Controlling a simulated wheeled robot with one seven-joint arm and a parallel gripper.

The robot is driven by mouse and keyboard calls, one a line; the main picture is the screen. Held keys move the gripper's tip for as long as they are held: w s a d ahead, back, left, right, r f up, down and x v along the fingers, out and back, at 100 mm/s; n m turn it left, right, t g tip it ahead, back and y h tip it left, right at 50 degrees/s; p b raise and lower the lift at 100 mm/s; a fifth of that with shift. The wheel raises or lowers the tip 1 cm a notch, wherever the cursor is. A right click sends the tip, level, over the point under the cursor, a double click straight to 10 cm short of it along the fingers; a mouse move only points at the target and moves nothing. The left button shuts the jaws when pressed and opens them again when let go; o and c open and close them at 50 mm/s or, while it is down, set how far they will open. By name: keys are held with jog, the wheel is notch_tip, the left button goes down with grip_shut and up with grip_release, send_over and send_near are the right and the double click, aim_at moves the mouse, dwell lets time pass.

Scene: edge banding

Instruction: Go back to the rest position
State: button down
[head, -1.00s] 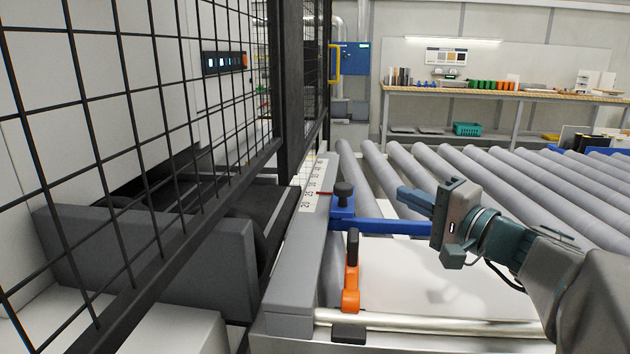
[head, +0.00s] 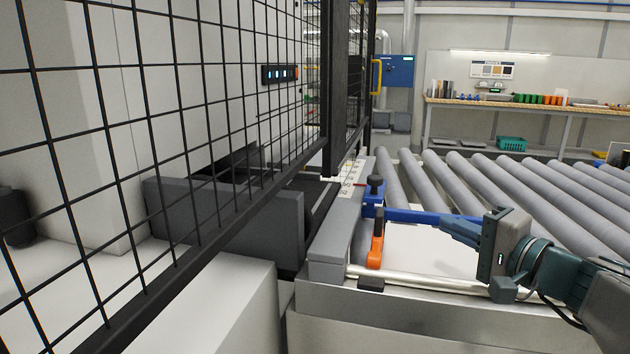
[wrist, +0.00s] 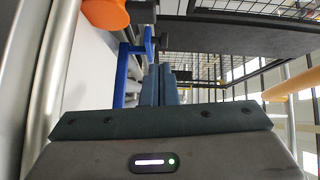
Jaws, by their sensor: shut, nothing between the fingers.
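My gripper (head: 446,226) is at the right of the head view, above the white panel (head: 425,252). Its fingers point left toward the blue bar (head: 415,216) and look shut and empty. In the wrist view the dark fingers (wrist: 164,78) lie close together. The blue bar also shows in the wrist view (wrist: 121,78), left of the fingers. I cannot tell whether the fingers touch the bar.
A black mesh guard (head: 210,125) stands on the left. An orange handle (head: 375,252) and a black knob (head: 375,186) rise beside the grey fence (head: 340,235). Grey rollers (head: 485,185) run behind the panel. A workbench (head: 530,105) stands far back.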

jog(key=a+g+p, duration=0.1)
jog(key=a, duration=0.1)
jog(key=s+a+f+n+g+p, duration=0.1)
jog(key=a+g+p, duration=0.1)
jog(key=s+a+n+g+p, duration=0.1)
jog(key=a+g, duration=0.1)
jog(key=a, duration=0.1)
jog(key=shift+s+f, duration=0.2)
jog(key=shift+f, duration=0.2)
jog(key=s+a+f+n+g+h+p, duration=0.2)
jog(key=s+a+n+g+h+p, duration=0.3)
jog(key=s+p, duration=0.45)
jog(key=shift+s+d+r+n+g+h+p, duration=0.4)
jog(key=shift+d+n+h+p, duration=0.25)
jog(key=shift+p, duration=0.4)
jog(key=shift+s+d+r+n+g+h+p, duration=0.35)
jog(key=shift+d+h+p, duration=0.4)
jog(key=shift+p, duration=0.35)
jog(key=shift+s+d+r+n+g+h+p, duration=0.4)
jog(key=shift+d+n+h+p, duration=0.2)
jog(key=shift+d+p, duration=0.35)
jog(key=shift+a+f, duration=0.1)
jog(key=shift+a, duration=0.05)
